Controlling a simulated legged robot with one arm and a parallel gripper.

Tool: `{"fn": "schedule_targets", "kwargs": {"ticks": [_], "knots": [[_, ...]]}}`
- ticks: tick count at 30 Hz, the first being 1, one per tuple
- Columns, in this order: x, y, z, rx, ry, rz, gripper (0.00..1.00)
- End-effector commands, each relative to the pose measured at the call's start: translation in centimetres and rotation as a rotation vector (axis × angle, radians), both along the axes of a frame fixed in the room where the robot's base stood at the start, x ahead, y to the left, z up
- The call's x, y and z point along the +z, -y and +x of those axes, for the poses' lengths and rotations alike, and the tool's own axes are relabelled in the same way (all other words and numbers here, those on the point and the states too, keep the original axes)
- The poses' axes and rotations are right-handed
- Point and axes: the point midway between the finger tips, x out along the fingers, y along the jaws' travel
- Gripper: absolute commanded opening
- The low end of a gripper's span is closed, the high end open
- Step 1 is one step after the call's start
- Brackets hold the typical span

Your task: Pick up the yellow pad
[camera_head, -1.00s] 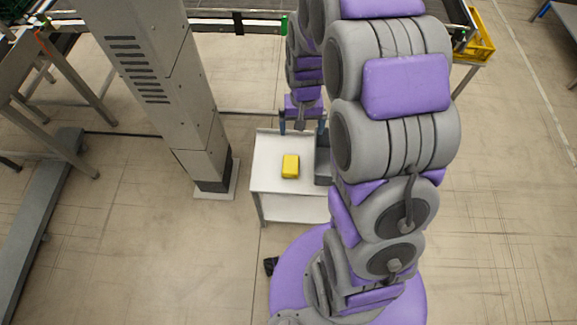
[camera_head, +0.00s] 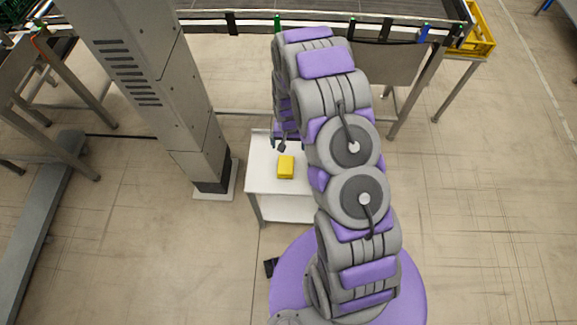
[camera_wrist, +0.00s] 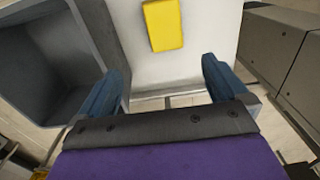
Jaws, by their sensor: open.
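The yellow pad (camera_head: 286,167) lies on the white top of a small table (camera_head: 262,182). In the wrist view the pad (camera_wrist: 163,25) shows at the top middle, beyond and between my fingertips. My gripper (camera_wrist: 162,78) is open, with two blue fingers apart and nothing between them. In the head view my gripper (camera_head: 287,142) is just behind the pad and apart from it, partly hidden by my arm.
A grey bin (camera_wrist: 50,65) stands on the table beside the pad; my arm hides it in the head view. A grey column (camera_head: 165,90) stands left of the table. A conveyor (camera_head: 300,22) runs behind. A yellow crate (camera_head: 478,35) is at the far right.

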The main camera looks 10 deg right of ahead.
Motion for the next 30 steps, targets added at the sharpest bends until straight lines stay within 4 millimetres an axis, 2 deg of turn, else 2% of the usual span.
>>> {"fn": "schedule_targets", "kwargs": {"ticks": [1,6,12,22,30], "knots": [[-1.2,-0.2,-0.1,0.004,-0.005,-0.002,1.00],[-4.4,-0.7,-0.2,0.005,-0.006,-0.009,1.00],[-7.8,-0.2,0.0,0.004,0.000,-0.001,1.00],[-10.3,0.0,0.0,0.004,0.000,0.001,1.00],[-14.1,-0.3,0.0,0.004,-0.005,-0.006,1.00]]}}
